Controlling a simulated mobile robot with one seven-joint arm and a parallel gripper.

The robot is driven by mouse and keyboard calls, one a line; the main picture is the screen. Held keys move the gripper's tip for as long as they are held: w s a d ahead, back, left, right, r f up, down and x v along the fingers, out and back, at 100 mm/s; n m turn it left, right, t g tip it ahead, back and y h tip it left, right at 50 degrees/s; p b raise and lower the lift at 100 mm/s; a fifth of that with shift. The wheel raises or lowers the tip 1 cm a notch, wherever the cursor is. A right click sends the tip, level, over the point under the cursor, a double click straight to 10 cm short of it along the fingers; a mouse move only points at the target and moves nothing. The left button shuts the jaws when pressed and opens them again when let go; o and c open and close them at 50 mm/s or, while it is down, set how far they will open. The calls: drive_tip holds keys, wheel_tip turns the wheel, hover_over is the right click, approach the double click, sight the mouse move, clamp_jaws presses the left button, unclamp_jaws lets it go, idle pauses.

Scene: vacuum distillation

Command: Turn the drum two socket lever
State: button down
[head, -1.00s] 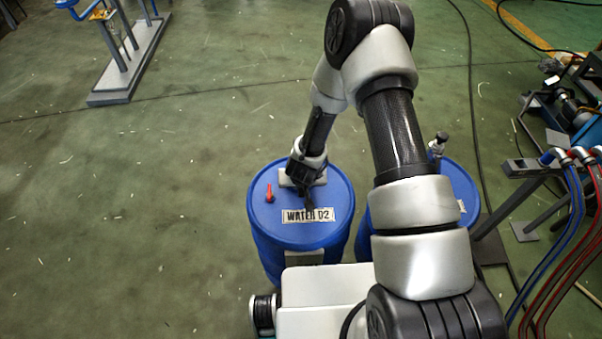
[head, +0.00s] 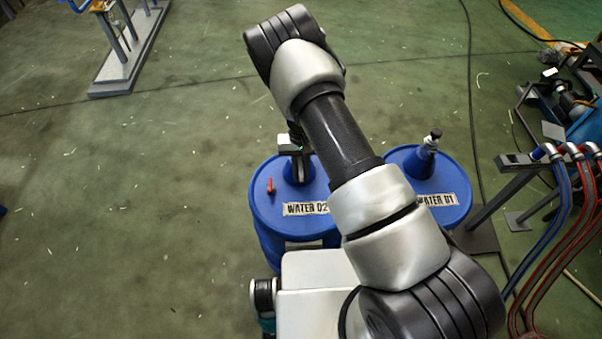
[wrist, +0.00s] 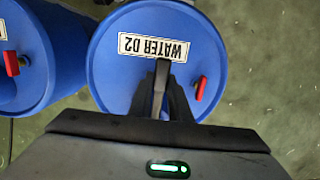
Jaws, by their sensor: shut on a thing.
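The blue drum two, labelled WATER D2 (head: 262,222), stands upright left of my arm. A blue cone-shaped socket (head: 297,172) rises from its lid, and its top is partly covered by a grey block and my arm. In the wrist view the drum's lid (wrist: 118,85) lies below my gripper (wrist: 163,72). My gripper's dark fingers are shut on a narrow grey piece, which looks like the socket lever, near the WATER D2 label. The fingers hide most of the lever and the socket in the wrist view.
Blue drum one, WATER D1 (head: 455,190), stands to the right with its own socket (head: 428,145). A red fitting (head: 270,186) sticks up from drum two's lid. Blue and red hoses (head: 560,230) run at the right.

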sight(300, 167)
drive_tip(key=shift+s, duration=0.1)
drive_tip(key=c, duration=1.6)
unclamp_jaws()
drive_tip(key=shift+c, duration=0.2)
wheel_tip(300, 167, up, 17)
drive_tip(key=w, duration=0.2)
drive_tip(key=shift+w, duration=0.3)
